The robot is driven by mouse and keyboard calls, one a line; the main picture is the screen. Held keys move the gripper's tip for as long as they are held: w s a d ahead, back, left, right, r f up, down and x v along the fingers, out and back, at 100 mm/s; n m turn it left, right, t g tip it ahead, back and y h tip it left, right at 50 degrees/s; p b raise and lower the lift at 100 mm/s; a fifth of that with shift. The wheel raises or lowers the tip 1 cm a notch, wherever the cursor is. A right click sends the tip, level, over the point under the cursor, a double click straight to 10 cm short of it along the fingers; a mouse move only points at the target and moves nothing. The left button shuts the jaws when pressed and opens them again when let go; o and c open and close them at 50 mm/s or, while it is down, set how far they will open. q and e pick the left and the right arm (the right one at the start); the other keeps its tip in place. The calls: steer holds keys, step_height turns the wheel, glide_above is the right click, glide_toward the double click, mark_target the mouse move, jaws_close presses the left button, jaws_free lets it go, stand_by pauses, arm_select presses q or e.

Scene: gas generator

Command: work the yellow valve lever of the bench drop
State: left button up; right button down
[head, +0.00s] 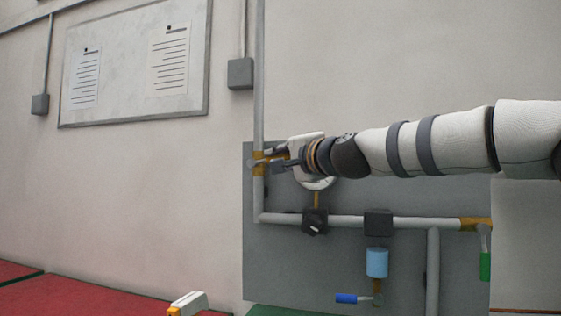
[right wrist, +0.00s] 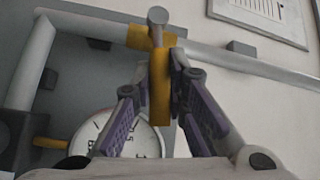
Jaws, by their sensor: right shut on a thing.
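The yellow valve lever (right wrist: 160,85) stands between the fingers of my right gripper (right wrist: 158,92) in the right wrist view, and the gripper is shut on it. Its yellow valve body (right wrist: 140,37) sits on the grey pipe with a round grey stem end (right wrist: 157,15). In the head view, the valve body (head: 259,163) is on the upright pipe at the panel's left side. My right gripper (head: 277,163) reaches it from the right and hides most of the lever. My left gripper is in neither view.
A round gauge (right wrist: 130,142) is close beside the gripper. Below it, a pipe (head: 345,221) crosses the grey panel (head: 275,265). A green-handled valve (head: 485,266) hangs at right and a blue handle (head: 346,298) sits low. A whiteboard (head: 127,100) hangs at left.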

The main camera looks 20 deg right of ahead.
steer(key=n+g, duration=0.1)
steer(key=r+g, duration=0.1)
steer(key=r+n+h, duration=0.1)
steer(key=shift+w+a+r+n+g, duration=0.2)
steer(key=shift+w+a+n+g, duration=0.1)
steer(key=shift+a+g, duration=0.1)
steer(key=shift+w+a+r+n+g+h, duration=0.1)
steer(key=shift+r+n+g+h, duration=0.2)
steer(key=shift+g, duration=0.1)
steer(key=shift+b, duration=0.3)
steer(key=c, duration=1.6)
jaws_free()
steer(key=shift+o, duration=0.2)
